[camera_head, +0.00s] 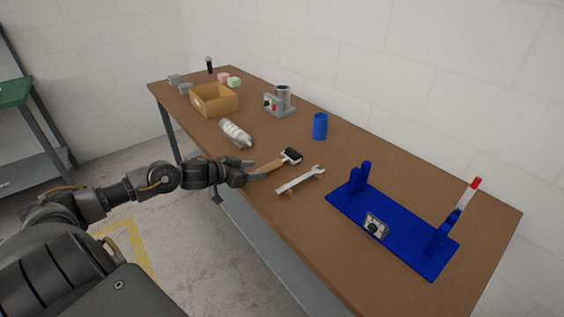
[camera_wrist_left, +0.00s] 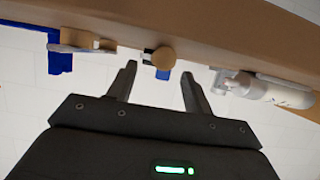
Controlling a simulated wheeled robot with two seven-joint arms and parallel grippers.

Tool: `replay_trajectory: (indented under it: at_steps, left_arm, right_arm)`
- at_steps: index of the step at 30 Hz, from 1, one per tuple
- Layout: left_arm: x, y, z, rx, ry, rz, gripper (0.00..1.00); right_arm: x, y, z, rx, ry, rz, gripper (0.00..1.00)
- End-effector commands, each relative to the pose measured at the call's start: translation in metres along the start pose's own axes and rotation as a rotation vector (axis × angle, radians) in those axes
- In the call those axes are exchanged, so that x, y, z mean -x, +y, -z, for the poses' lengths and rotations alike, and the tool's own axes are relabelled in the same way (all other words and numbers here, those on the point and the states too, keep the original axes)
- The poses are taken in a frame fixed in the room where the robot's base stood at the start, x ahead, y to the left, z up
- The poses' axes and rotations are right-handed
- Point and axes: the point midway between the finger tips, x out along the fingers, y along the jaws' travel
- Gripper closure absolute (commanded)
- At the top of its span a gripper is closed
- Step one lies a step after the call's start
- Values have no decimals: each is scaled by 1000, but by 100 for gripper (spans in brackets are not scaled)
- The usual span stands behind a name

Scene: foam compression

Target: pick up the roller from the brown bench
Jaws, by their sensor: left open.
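The roller (camera_head: 291,155) lies on the brown bench (camera_head: 348,152), its dark head away from me and its wooden handle towards the near edge. My left gripper (camera_head: 246,172) is at the handle's near end, over the bench's front edge. In the left wrist view the round end of the roller's handle (camera_wrist_left: 163,58) shows ahead of the gap between the open fingers (camera_wrist_left: 160,84). The fingers hold nothing. Whether they overlap the handle in depth is hard to tell. My right gripper is not in view.
A wrench (camera_head: 301,180) lies right of the roller, with a blue fixture (camera_head: 400,232) beyond it. A white bottle (camera_head: 236,133) lies to the left. A blue cup (camera_head: 320,126), a grey device (camera_head: 280,104) and a cardboard box (camera_head: 214,100) stand farther back.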

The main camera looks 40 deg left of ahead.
Motion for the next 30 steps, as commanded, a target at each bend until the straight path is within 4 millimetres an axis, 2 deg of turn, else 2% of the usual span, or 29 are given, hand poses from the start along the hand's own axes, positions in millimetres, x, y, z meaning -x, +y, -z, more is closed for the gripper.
replay_trajectory:
  at_steps: [12, 21, 23, 30]
  left_arm:
    - [-45, -1, 2, 2, 2, 1, 49]
    - [-51, -1, 1, 0, 0, 0, 49]
    - [-51, -1, 1, 0, 0, 0, 54]
    - [-50, -1, 1, 0, 0, 0, 86]
  right_arm:
    - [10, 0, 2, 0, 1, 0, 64]
    - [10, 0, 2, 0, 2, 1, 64]
    - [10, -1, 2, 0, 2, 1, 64]
    - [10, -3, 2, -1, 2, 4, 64]
